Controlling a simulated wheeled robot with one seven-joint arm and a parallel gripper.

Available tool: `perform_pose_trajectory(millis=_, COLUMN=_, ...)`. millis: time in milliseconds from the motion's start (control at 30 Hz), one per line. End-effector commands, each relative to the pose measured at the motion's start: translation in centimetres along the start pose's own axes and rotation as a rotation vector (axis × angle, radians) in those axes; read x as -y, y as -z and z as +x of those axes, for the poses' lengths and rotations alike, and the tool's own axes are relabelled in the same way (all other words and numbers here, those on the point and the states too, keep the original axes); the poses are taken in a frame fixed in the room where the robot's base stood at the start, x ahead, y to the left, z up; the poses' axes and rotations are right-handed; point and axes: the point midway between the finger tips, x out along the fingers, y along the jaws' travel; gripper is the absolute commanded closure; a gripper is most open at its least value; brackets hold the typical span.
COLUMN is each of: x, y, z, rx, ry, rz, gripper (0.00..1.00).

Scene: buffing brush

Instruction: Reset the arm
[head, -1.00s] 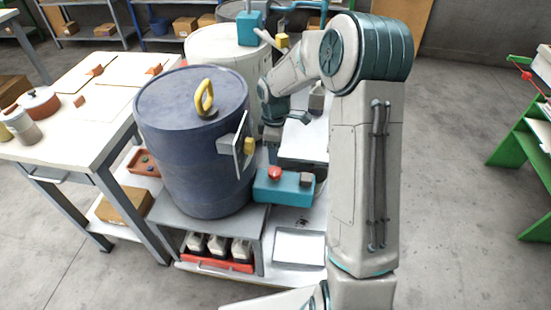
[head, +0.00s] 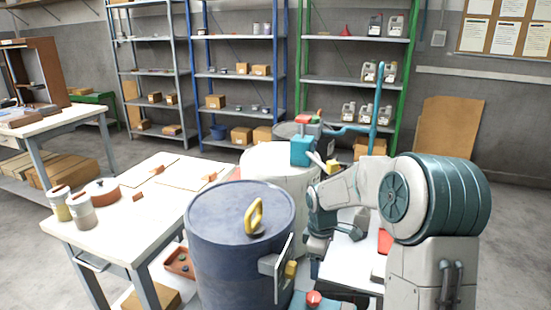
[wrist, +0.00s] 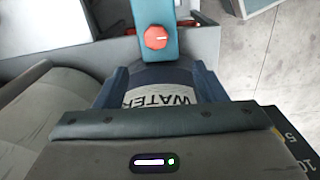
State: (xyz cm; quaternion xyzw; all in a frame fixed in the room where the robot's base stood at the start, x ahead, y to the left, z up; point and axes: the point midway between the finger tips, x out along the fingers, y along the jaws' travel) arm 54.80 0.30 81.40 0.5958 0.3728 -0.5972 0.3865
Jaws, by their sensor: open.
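My gripper (head: 316,250) hangs at the end of my bent arm, just right of the blue drum (head: 210,265) with a yellow handle (head: 255,216). In the head view its fingers are small and partly hidden. In the wrist view my gripper (wrist: 163,88) shows two dark blue fingers set wide apart. A curved surface marked "WATER" (wrist: 162,98) shows between them; I cannot tell whether they touch it. A teal box (wrist: 153,12) with a red knob (wrist: 156,38) lies just beyond the fingers.
A pale drum (head: 270,160) stands behind the blue drum, with a teal block (head: 303,151) near it. A white worktable (head: 130,225) with jars is at the left. Tall shelves (head: 240,75) line the back wall. Open floor (head: 515,240) lies at the right.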

Motion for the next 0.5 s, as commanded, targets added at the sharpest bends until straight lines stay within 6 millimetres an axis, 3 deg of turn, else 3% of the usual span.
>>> perform_pose_trajectory(millis=33, x=0.8, y=-0.4, z=-2.1, rx=0.006, ry=-0.017, rz=0.037, gripper=0.36)
perform_pose_trajectory(millis=200, x=4.5, y=-2.2, z=-7.7, rx=0.017, ry=-0.068, rz=0.230, gripper=0.36)
perform_pose_trajectory(millis=500, x=11.8, y=-6.0, z=-15.5, rx=-0.033, ry=-0.140, rz=0.608, gripper=0.36)
